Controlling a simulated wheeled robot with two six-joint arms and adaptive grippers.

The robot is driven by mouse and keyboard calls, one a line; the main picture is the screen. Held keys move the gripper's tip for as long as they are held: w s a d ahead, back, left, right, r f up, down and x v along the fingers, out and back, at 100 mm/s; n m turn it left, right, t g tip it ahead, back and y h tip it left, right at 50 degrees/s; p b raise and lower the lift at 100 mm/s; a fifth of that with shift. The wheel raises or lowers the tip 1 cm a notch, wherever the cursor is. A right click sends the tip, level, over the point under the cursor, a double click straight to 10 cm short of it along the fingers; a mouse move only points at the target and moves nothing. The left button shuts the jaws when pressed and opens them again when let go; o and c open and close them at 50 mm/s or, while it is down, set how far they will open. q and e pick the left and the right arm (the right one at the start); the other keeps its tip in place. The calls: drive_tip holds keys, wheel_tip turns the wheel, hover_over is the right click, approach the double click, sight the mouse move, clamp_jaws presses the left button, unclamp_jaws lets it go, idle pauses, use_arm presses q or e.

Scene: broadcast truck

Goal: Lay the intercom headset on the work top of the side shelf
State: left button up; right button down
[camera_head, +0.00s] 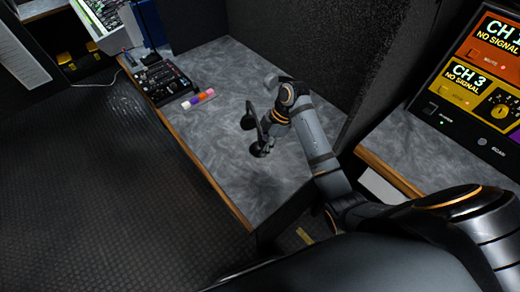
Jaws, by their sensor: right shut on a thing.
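The intercom headset (250,121) is a small black thing with a band and round dark ear pads. My right gripper (264,138) is shut on it, over the grey marbled work top (222,171) of the side shelf with a wooden front edge. The gripper's fingers are dark and partly hidden by the wrist and headset. I cannot tell whether the headset touches the work top. My left gripper is not in view.
A dark partition stands behind. A monitor (478,85) is at right on another counter. The work top's near part is bare.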

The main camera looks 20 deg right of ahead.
drive_tip(key=shift+w+f, duration=0.6)
drive_tip(key=shift+f, duration=0.05)
drive_tip(key=shift+w+f, duration=0.25)
drive_tip(key=shift+f, duration=0.05)
drive_tip(key=shift+w+f, duration=0.2)
wheel_tip(320, 180, down, 3)
drive_tip(key=shift+w+a+f, duration=0.1)
drive_tip(key=shift+w+f, duration=0.05)
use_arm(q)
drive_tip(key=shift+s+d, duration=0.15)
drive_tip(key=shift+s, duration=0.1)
use_arm(e)
drive_tip(key=shift+f, duration=0.2)
